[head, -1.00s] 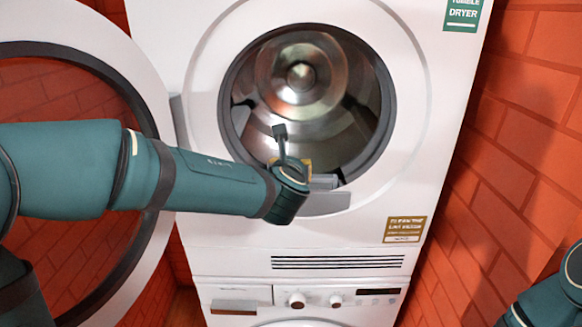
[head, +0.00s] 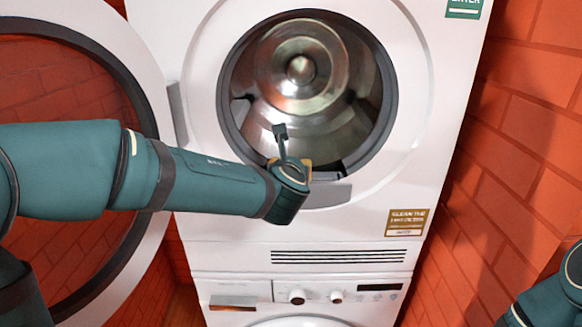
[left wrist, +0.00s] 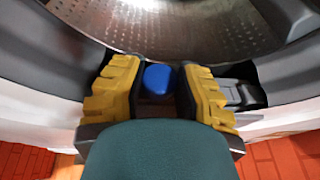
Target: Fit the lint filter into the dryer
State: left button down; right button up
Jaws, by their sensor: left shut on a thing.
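The dryer (head: 230,225) is white, with its round opening facing me and the metal drum (head: 300,40) inside. My left gripper (head: 306,163) is at the lower rim of the opening, mostly hidden behind its own wrist. In the left wrist view its yellow fingers (left wrist: 158,82) are shut on a blue part (left wrist: 158,77), apparently the lint filter's grip. The rest of the filter is hidden. Just right of the fingers, a dark slot with a grey piece (left wrist: 232,90) shows in the lower rim. I cannot tell how deep the filter sits. My right gripper is out of view.
The dryer's round door (head: 151,75) stands open at the left, behind my left arm. Red brick walls (head: 530,150) close in on the right. Below the dryer is another white appliance (head: 235,291) with knobs. The drum is empty.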

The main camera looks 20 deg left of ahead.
pick_arm(q)
jog(key=shift+f, duration=0.15)
jog(key=c, duration=0.7)
grip_release()
jog(key=shift+r+p, duration=0.7)
jog(key=shift+r, duration=0.1)
notch_tip(320, 180, up, 16)
jog(key=p, duration=1.9)
jog(key=shift+r, duration=0.2)
jog(key=shift+f, duration=0.1)
